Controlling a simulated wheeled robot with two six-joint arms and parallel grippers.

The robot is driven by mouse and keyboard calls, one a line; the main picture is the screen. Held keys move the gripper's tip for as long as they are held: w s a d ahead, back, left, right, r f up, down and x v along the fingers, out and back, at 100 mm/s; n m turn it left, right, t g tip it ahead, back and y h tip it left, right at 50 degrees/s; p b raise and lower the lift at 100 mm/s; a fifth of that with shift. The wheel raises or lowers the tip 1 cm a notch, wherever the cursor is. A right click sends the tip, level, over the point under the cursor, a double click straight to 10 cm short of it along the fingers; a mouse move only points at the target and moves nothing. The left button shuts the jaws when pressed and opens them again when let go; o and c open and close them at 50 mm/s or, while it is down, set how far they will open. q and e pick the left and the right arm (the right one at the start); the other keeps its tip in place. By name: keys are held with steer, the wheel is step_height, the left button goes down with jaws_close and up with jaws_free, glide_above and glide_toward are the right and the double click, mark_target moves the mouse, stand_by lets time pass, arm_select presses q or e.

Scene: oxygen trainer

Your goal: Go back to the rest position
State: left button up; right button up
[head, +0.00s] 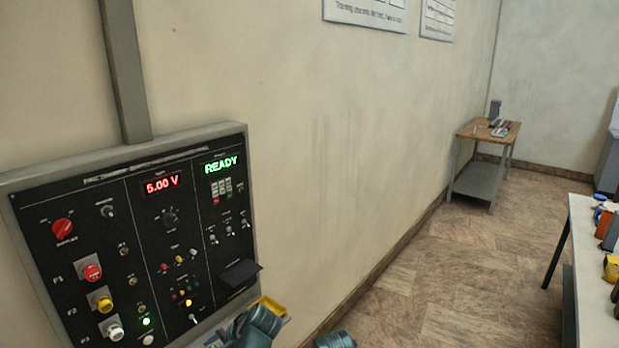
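The trainer panel (140,240) is a black board in a grey frame on the wall at the left. Its red display (163,184) reads 5.00 V and its green display (221,165) reads READY. Teal rounded parts, which look like links of my arms, show at the bottom edge, in front of the panel's lower right corner and a little to the right.
A yellow piece (271,308) shows by the panel's lower right corner. A small wooden-topped table (477,131) stands along the wall at the back. A white table (595,270) with several objects is at the right edge. The floor (440,275) between is clear.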

arm_select(q)
steer(key=s+d+f+n+g+h, duration=0.1)
steer(key=s+d+f+h, duration=0.1)
steer(key=s+d, duration=0.4)
steer(key=s+d+f+n+g+h, duration=0.1)
steer(key=s+d, duration=0.5)
steer(key=d, duration=0.6)
step_height(320, 180, down, 2)
steer(key=g+h, duration=0.1)
steer(key=h, duration=0.2)
steer(key=shift+s+f+n+g, duration=0.2)
steer(key=shift+f+n+g, duration=0.05)
steer(key=shift+n+g, duration=0.05)
steer(key=shift+d, duration=0.1)
stand_by(2.5)
